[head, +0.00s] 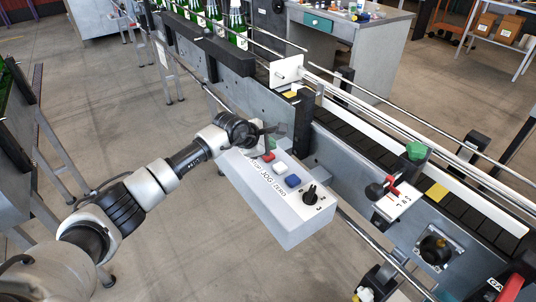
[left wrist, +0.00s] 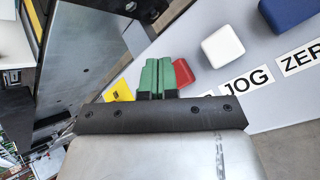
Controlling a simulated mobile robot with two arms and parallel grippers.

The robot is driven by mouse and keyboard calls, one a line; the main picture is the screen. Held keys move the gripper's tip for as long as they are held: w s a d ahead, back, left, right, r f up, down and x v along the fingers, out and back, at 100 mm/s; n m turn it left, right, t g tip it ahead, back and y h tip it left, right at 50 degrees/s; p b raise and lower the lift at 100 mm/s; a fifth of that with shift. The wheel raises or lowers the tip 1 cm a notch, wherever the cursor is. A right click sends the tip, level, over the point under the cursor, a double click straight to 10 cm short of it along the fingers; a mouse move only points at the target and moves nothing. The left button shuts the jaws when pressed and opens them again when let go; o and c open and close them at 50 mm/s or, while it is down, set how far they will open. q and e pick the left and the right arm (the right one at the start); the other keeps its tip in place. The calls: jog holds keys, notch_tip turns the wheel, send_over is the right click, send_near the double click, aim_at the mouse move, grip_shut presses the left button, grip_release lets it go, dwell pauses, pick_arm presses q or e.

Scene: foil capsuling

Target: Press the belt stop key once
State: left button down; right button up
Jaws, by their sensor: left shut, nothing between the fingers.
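The control box (head: 290,218) is pale grey, fixed beside the conveyor, with a row of keys. The red key (head: 269,156) is at the far end; the label by it is partly hidden and ends in "OP". It also shows in the left wrist view (left wrist: 184,73), partly covered by the green fingertips. A white key (head: 281,168) is by JOG and a blue key (head: 293,181) by ZERO. My left gripper (left wrist: 159,77) is shut and empty, its tips right beside the red key in the picture; I cannot tell whether they touch it. My right gripper is not in view.
A black knob (head: 310,192) stands at the box's near end. The conveyor (head: 355,152) and its rails run behind the box. Green bottles (head: 238,24) stand on the belt at the top. A small panel with a red-handled switch (head: 391,187) is at right. Open floor lies below left.

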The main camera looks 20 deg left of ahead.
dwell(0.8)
pick_arm(q)
jog(key=shift+f+b, duration=0.4)
jog(key=shift+b, duration=0.1)
jog(key=shift+f+b, duration=0.55)
dwell(0.6)
jog(key=shift+r, duration=0.1)
jog(key=shift+r+p, duration=0.5)
jog(key=shift+r, duration=0.35)
jog(key=shift+r+p, duration=1.4)
jog(key=shift+r, duration=1.15)
